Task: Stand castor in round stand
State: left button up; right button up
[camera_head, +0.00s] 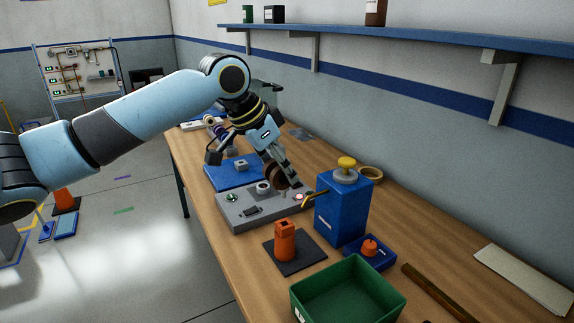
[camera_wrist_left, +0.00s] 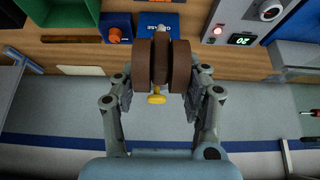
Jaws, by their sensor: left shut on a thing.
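My left gripper (camera_head: 276,172) is shut on the castor (camera_head: 278,178), which has dark brown wheels. It holds the castor above the grey console, to the left of the blue box. In the left wrist view, the gripper fingers (camera_wrist_left: 162,82) clasp the castor (camera_wrist_left: 179,65) from both sides, and a yellow tab (camera_wrist_left: 156,98) shows below the wheels. A round brass-coloured ring (camera_head: 371,173) lies on the table behind the blue box. I cannot tell for certain whether it is the round stand. My right gripper is out of view.
The grey console (camera_head: 240,215) and the blue box (camera_head: 341,212) with a yellow knob stand close by. A wall shelf (camera_head: 420,38) runs above.

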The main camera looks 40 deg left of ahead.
aim_at(284, 191)
pick_arm(q)
jog(key=shift+d+r, duration=0.1)
jog(key=shift+d, duration=0.15)
jog(key=shift+a+p, duration=0.15)
jog(key=shift+p, duration=0.4)
notch_tip(284, 191, down, 4)
jog(key=shift+f+b, duration=0.2)
jog(key=shift+b, duration=1)
jog(key=shift+f+b, duration=0.3)
jog(key=shift+f, duration=0.5)
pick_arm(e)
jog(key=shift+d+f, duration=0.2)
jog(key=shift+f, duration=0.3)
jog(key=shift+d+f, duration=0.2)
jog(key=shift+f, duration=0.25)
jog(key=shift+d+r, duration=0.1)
pick_arm(q)
jog(key=shift+p, duration=0.45)
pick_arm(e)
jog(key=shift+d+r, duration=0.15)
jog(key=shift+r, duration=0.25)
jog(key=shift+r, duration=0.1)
